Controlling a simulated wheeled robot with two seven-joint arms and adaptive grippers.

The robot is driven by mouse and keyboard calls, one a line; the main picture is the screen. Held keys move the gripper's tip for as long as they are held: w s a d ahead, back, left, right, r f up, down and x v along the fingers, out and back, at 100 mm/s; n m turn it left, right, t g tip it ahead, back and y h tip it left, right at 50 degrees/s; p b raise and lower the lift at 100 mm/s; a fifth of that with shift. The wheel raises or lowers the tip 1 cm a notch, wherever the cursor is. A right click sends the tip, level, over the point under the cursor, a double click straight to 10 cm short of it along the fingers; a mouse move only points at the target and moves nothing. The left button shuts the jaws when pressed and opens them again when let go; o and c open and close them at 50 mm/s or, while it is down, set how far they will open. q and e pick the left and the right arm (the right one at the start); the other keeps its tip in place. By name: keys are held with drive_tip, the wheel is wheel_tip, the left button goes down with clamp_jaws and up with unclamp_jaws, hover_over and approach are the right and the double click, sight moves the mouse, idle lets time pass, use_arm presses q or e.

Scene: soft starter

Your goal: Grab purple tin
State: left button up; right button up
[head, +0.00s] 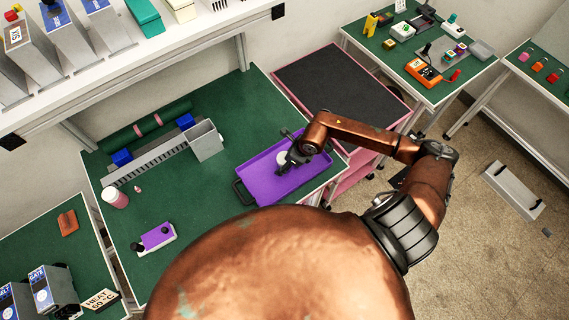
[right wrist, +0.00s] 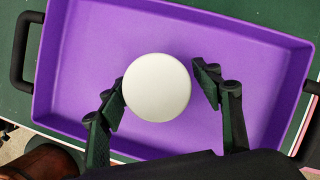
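The purple tin (head: 262,182) is a shallow rectangular tray with a dark handle at each end, lying on the green bench top. It fills much of the right wrist view (right wrist: 75,50). My right gripper (head: 288,160) is over the tin's inside, with its two dark fingers spread in the right wrist view (right wrist: 160,84). A white round object (right wrist: 157,88) is between the fingers, with a gap at the right finger; whether the left finger touches it I cannot tell. It partly shows in the head view (head: 282,158). My left gripper is not in view.
On the bench are a grey metal box (head: 205,142), a long slotted duct (head: 150,165), a pink-and-white jar (head: 116,198) and a small purple-topped control box (head: 157,237). A dark-topped pink cart (head: 340,88) stands beside the bench. Green bench is clear left of the tin.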

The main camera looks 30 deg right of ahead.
drive_tip(key=c, duration=1.2)
